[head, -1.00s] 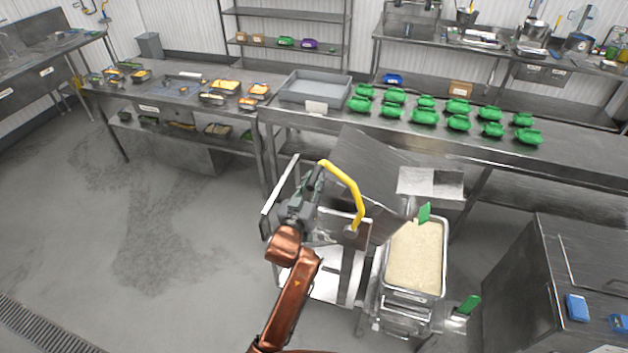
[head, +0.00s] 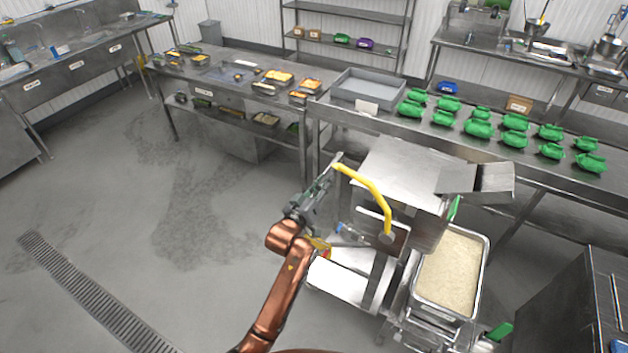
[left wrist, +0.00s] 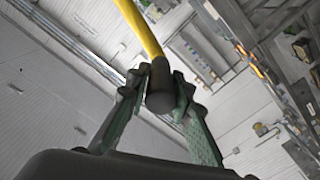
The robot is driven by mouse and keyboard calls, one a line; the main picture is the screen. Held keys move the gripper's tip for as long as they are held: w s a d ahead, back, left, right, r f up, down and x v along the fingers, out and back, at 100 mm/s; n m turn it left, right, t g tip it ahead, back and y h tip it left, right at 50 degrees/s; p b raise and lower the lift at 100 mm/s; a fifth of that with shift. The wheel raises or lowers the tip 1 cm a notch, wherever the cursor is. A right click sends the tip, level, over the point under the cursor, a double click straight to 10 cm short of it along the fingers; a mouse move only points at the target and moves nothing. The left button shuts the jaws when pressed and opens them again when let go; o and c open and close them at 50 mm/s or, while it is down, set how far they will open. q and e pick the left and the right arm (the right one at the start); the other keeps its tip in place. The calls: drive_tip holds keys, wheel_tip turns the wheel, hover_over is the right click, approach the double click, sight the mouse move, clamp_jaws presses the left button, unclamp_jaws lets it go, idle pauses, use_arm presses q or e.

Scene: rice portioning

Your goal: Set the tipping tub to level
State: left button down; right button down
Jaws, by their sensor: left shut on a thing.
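The tipping tub (head: 405,170) is a steel tub on a stand in the middle of the head view. Its broad top face looks close to level; I cannot tell whether it is exactly level. A yellow lever (head: 365,184) curves from the tub's side to my left gripper (head: 335,167). In the left wrist view the gripper (left wrist: 160,88) is shut on the dark end of the yellow lever (left wrist: 139,26), with a finger on each side. A steel bin of rice (head: 449,272) stands beside the tub at lower right. My right gripper is out of view.
A long steel table (head: 340,112) behind the tub holds a grey tray (head: 368,90) and several green containers (head: 480,128). A dark steel cabinet (head: 570,305) is at lower right. The floor at left is clear, with a drain grate (head: 85,290).

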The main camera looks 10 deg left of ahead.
use_arm(q)
drive_tip(key=shift+a+f, duration=0.15)
drive_tip(key=shift+f, duration=0.1)
drive_tip(key=c, duration=2.2)
unclamp_jaws()
drive_tip(key=shift+a+f, duration=0.1)
drive_tip(key=shift+o, duration=2.4)
drive_tip(key=shift+w, duration=0.1)
drive_tip(key=shift+s, duration=0.25)
drive_tip(key=v, duration=1.1)
drive_tip(key=shift+s+a, duration=0.2)
drive_tip(key=shift+s, duration=0.1)
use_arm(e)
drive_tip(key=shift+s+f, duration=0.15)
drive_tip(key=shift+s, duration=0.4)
